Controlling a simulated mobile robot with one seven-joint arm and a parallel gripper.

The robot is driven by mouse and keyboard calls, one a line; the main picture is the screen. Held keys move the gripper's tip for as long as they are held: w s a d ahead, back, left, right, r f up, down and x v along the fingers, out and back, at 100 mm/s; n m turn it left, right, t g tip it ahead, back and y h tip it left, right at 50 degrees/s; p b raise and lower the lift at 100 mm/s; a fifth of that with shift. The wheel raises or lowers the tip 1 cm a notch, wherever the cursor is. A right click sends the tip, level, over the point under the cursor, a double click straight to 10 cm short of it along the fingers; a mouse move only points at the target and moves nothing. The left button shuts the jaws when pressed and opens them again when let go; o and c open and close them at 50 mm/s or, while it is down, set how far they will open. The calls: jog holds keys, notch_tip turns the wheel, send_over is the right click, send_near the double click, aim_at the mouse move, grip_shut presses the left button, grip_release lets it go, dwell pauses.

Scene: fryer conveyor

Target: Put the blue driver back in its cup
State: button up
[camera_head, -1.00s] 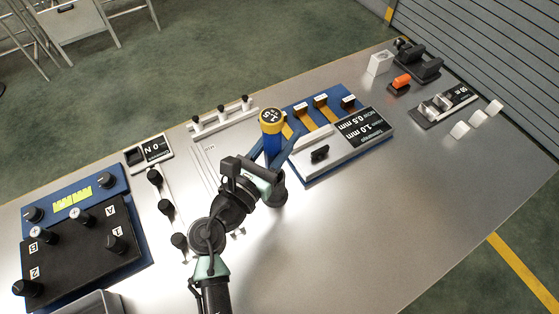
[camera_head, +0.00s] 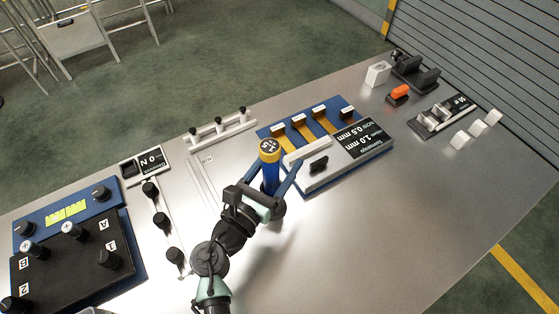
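The blue driver (camera_head: 270,181) stands roughly upright near the middle of the head view, with a yellow band and a dark, marked round top. My gripper (camera_head: 277,168) is around it, with a blue finger showing along its right side. The gripper appears shut on the driver; the contact itself is partly hidden. The driver's lower end is hidden by my gripper, so its height above the table cannot be told. I cannot make out a cup for it in this view.
A blue-based switch panel (camera_head: 345,171) lies just right of the driver. A white peg rack (camera_head: 222,131) stands behind. A black knob box (camera_head: 65,265) is at left, with a row of black knobs (camera_head: 165,219) beside it. The table's front right (camera_head: 385,235) is clear.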

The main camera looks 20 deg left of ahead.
jog(key=s+a, duration=0.2)
jog(key=s, duration=1)
jog(key=shift+b, duration=0.35)
jog(key=shift+r, duration=0.1)
